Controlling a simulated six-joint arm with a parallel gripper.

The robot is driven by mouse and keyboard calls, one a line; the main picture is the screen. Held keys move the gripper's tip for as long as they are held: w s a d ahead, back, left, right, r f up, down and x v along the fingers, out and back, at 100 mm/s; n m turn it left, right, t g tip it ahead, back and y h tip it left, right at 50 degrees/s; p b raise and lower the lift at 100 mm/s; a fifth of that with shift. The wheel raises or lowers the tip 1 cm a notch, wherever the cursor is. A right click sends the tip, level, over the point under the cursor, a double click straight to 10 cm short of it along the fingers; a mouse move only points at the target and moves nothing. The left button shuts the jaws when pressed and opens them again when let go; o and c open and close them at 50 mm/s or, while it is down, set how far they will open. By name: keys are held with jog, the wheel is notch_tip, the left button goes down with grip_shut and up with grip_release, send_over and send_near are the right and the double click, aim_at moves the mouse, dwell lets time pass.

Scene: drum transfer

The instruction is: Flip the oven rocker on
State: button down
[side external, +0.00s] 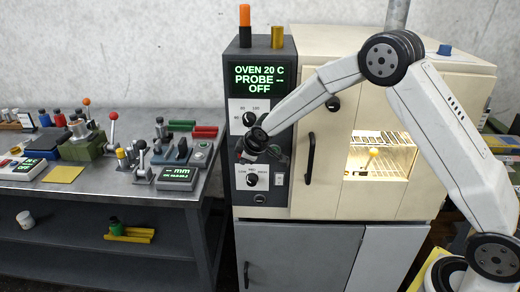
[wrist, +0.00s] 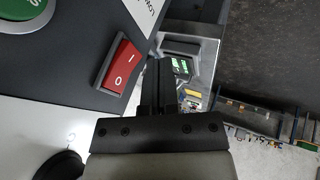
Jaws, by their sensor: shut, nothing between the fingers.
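The oven rocker (wrist: 122,65) is a red switch marked I and O in a dark frame, on the oven's dark control panel in the wrist view. Which half is pressed in, I cannot tell for sure. In the side view the rocker is not discernible, with my gripper in front of that part of the panel. The oven display (side external: 259,78) reads OVEN 20 C, PROBE --, OFF. My gripper (wrist: 160,68) is shut and empty. Its fingers appear just right of the rocker in the wrist view, apart from it in the picture. It also shows in the side view (side external: 246,156).
A green button (wrist: 20,12) sits near the rocker. Panel knobs (side external: 252,180) lie close below my gripper, and the oven door handle (side external: 310,158) is to its right. The bench (side external: 110,190) at left holds several tools and a small display (side external: 178,175).

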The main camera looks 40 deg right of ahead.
jog(key=shift+w+d+f, duration=0.1)
jog(key=shift+w+d, duration=0.6)
jog(key=shift+w+d+f, duration=0.15)
jog(key=shift+w+d, duration=0.05)
dwell(0.4)
